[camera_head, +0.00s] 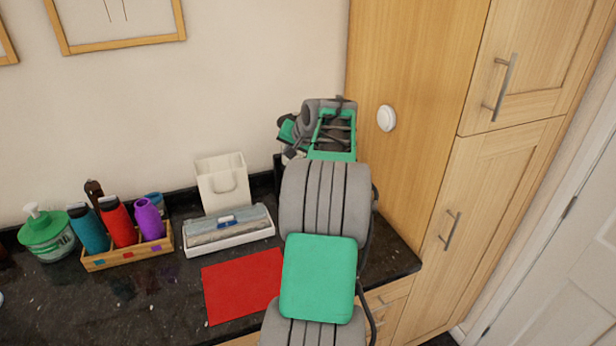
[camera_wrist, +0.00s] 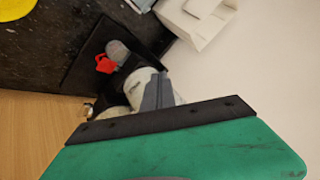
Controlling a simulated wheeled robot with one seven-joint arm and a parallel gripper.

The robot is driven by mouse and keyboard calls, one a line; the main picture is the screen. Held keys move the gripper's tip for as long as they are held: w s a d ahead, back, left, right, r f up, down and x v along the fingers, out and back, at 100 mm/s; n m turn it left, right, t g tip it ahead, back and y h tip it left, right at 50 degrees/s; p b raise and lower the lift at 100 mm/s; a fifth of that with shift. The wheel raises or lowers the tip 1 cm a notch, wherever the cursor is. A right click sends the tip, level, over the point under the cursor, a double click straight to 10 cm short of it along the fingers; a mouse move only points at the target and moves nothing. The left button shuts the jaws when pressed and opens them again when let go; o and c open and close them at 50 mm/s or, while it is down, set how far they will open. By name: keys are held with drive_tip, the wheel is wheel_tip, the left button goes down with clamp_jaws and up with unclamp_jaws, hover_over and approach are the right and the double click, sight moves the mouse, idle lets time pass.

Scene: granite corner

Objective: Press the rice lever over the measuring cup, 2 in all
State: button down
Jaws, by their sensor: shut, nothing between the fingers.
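In the wrist view a dispenser-like object with pale rounded parts (camera_wrist: 141,82) stands on the dark counter by the wall, partly hidden by my gripper. A small red part (camera_wrist: 105,64), perhaps the lever, shows beside it. Next to the red part is a grey rounded thing (camera_wrist: 117,49); I cannot tell whether it is the measuring cup. My gripper (camera_wrist: 160,82) is shut and empty, its grey fingers in front of the pale parts; I cannot tell whether they touch. In the head view my arm hides the dispenser and the fingers.
A red mat (camera_head: 240,286) lies on the counter left of my arm. Behind it are a white tray with a grey-blue box (camera_head: 228,243) and a white holder (camera_head: 223,180). A tall cabinet (camera_head: 416,130) bounds the right.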

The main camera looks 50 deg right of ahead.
drive_tip(key=s+d+m, duration=0.1)
drive_tip(key=s+d, duration=0.2)
drive_tip(key=d, duration=0.3)
drive_tip(key=shift+f+h, duration=0.15)
drive_tip(key=shift+h, duration=0.15)
wheel_tip(320, 180, down, 9)
drive_tip(key=b, duration=0.5)
idle(1.5)
drive_tip(key=shift+f+b, duration=0.3)
drive_tip(key=shift+b, duration=0.1)
drive_tip(key=shift+f+b, duration=0.55)
drive_tip(key=shift+f, duration=0.35)
idle(0.9)
drive_tip(key=shift+r+p, duration=0.95)
drive_tip(key=shift+r, duration=0.35)
